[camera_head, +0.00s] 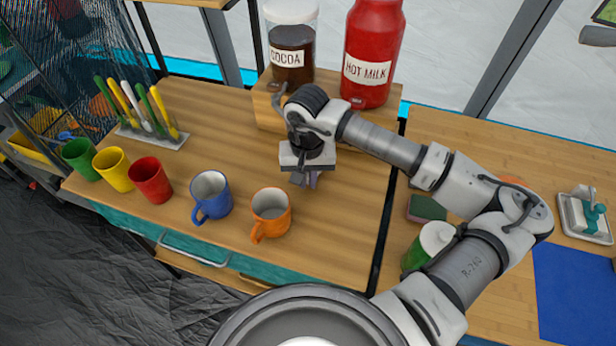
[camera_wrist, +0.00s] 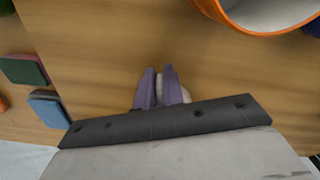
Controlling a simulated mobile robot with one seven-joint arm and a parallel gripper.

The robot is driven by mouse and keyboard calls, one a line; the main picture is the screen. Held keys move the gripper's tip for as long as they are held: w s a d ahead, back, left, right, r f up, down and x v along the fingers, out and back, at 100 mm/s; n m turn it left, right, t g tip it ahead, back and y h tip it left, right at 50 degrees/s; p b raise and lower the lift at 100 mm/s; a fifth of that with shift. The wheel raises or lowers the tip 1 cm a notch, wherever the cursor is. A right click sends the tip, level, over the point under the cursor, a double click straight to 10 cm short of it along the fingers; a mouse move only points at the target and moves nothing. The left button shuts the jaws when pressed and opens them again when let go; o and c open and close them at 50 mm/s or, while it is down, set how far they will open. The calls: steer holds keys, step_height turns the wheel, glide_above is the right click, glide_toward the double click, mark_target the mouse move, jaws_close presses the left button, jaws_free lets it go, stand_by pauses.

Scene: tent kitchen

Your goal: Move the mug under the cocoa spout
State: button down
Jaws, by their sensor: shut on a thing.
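The orange mug (camera_head: 272,212) stands upright on the wooden counter, with the blue mug (camera_head: 211,196) to its left. Red (camera_head: 150,180), yellow (camera_head: 113,169) and green (camera_head: 81,159) mugs continue the row leftward. The cocoa dispenser (camera_head: 292,52) sits at the back on a wooden stand; its spout (camera_head: 278,96) shows beside my arm. My gripper (camera_head: 304,180) is behind and right of the orange mug, apart from it. In the wrist view, its purple fingers (camera_wrist: 162,88) are close together, with a small pale thing at them that I cannot identify. The orange mug's rim (camera_wrist: 262,28) shows at upper right.
The red hot milk dispenser (camera_head: 373,55) stands right of the cocoa. A utensil holder (camera_head: 152,135) is at the left. Sponges (camera_head: 427,208), a green-and-white container (camera_head: 428,245) and a butter dish (camera_head: 585,215) are on the right counter. Counter between orange mug and dispensers is mostly clear.

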steer(key=shift+w+a+f+b, duration=0.15)
steer(key=shift+a+b, duration=0.35)
steer(key=shift+a, duration=0.5)
steer(key=shift+w+a+b, duration=0.25)
steer(key=shift+a+b, duration=0.25)
steer(key=shift+a, duration=0.75)
steer(key=c, duration=1.4)
jaws_free()
steer(key=shift+c, duration=0.2)
step_height(320, 180, up, 14)
steer(key=b, duration=0.2)
steer(key=shift+b, duration=0.35)
